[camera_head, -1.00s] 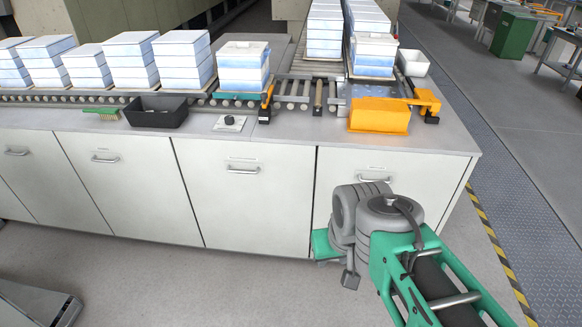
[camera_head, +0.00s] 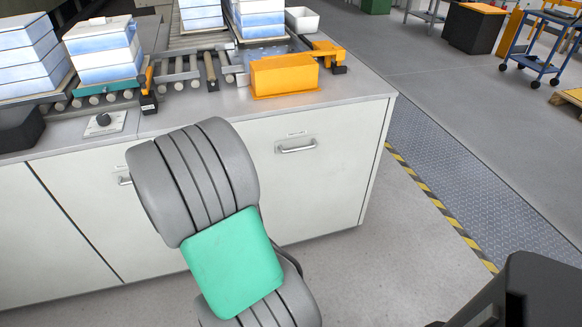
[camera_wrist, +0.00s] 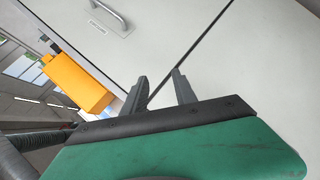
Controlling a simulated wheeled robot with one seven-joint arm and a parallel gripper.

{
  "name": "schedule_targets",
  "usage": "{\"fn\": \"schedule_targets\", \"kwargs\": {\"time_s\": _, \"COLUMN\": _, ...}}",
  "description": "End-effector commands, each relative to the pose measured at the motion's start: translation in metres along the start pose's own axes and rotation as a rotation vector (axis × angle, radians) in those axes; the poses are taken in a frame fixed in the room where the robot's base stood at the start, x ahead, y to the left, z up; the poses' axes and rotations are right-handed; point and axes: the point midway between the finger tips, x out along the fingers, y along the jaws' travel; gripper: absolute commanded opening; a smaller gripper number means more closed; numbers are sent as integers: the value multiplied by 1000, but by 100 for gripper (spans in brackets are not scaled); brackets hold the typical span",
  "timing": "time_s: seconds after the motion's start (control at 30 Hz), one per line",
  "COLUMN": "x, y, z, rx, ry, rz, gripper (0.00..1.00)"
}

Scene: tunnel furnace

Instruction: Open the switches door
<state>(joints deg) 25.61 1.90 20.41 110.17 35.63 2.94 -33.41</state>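The cabinet has several pale grey doors. The rightmost door (camera_head: 320,185) is shut, with a bar handle (camera_head: 297,146) below a small label. The door to its left (camera_head: 85,215) also looks shut; its handle (camera_head: 124,181) is partly behind my arm. The labels are too small to read, so I cannot tell which door is the switches door. In the wrist view, my gripper (camera_wrist: 159,76) is open and empty near a door seam, with a handle (camera_wrist: 119,17) and label at upper left, apart from the fingers. My arm hides the gripper in the head view.
The counter above holds an orange box (camera_head: 284,76), a black tray (camera_head: 20,128), a knob plate (camera_head: 104,122) and a roller conveyor with stacked blue-white blocks (camera_head: 103,50). The orange box also shows in the wrist view (camera_wrist: 78,82). Free floor lies to the right.

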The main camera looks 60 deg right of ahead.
Motion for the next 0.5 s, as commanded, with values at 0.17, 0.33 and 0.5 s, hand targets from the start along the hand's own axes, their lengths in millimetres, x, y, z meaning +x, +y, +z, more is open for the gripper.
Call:
{"fn": "schedule_targets", "kwargs": {"time_s": 0.17, "x": 150, "y": 48, "z": 114, "rx": -318, "ry": -160, "rz": 404, "gripper": 33}}
{"fn": "schedule_targets", "kwargs": {"time_s": 0.33, "x": 176, "y": 73, "z": 147, "rx": -474, "ry": -228, "rz": 532, "gripper": 33}}
{"fn": "schedule_targets", "kwargs": {"time_s": 0.5, "x": 195, "y": 90, "z": 151, "rx": -480, "ry": -233, "rz": 538, "gripper": 33}}
